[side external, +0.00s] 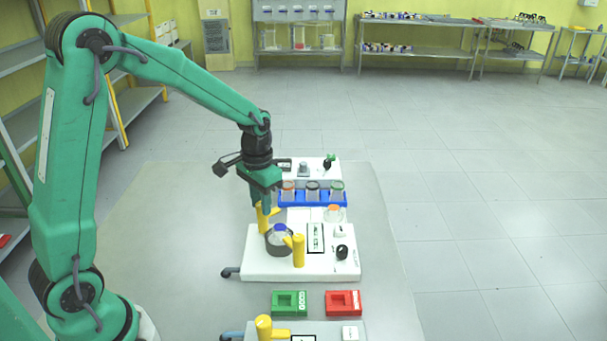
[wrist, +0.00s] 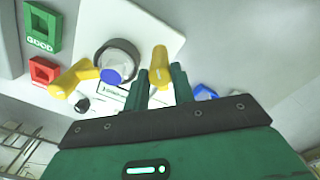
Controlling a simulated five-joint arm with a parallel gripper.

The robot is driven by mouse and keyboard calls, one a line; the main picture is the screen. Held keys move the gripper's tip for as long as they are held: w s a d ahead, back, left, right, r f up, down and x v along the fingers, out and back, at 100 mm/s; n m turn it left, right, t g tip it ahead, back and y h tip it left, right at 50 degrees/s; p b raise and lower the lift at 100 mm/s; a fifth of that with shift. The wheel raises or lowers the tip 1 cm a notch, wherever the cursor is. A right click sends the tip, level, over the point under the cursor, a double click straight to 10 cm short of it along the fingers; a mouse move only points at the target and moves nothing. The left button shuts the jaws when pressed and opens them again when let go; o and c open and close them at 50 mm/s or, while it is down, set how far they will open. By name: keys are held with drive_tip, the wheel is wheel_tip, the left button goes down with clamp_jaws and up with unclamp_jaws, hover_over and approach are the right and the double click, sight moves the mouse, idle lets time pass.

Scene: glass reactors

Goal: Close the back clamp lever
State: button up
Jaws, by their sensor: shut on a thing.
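The back clamp lever (side external: 264,220) is yellow and stands roughly upright at the far side of the white reactor base (side external: 262,264). My gripper (side external: 264,203) comes down over it from above. In the wrist view the back lever (wrist: 160,63) shows between the fingertips of my gripper (wrist: 162,82), which is shut on it. The vessel with a blue cap (side external: 279,231) sits in a dark round holder beside the lever. The front clamp lever (side external: 298,251), also yellow, is upright on the near side; it also shows in the wrist view (wrist: 75,78). My fingers hide part of the back lever.
A blue rack (side external: 313,199) with several jars stands behind the base. A black knob (side external: 342,252) is at the base's right. Green (side external: 289,303) and red (side external: 343,303) blocks lie in front. Another station with a yellow lever (side external: 264,327) is at the near edge.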

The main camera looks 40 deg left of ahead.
drive_tip(key=m, duration=1.7)
drive_tip(key=shift+m, duration=0.3)
idle(0.4)
drive_tip(key=o, duration=1)
